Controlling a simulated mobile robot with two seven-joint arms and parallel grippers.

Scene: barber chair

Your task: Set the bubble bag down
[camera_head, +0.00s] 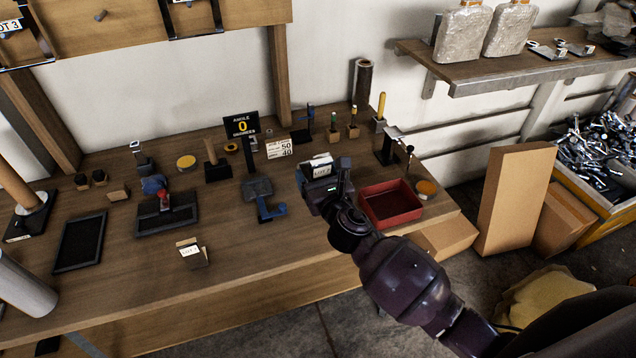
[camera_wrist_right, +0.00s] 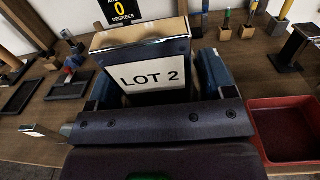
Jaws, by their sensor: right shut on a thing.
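My right gripper (camera_head: 326,190) is shut on a small open-topped box labelled LOT 2 (camera_head: 322,170). In the right wrist view the LOT 2 box (camera_wrist_right: 155,78) sits upright between the two fingers, with a white label facing the camera and brown inside. It is over the bench just left of the red tray; I cannot tell whether its base touches the wood. Two clear bubble-wrap bags (camera_head: 462,36) (camera_head: 509,30) stand on the wall shelf at upper right, away from the gripper. My left gripper is not in view.
The red tray (camera_head: 390,203) is empty, and it also shows in the right wrist view (camera_wrist_right: 288,130). A blue tool (camera_head: 265,200), an angle display (camera_head: 242,126) and several small tools stand behind and left. Another labelled box (camera_head: 192,252) sits at front left. Bare wood lies along the front.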

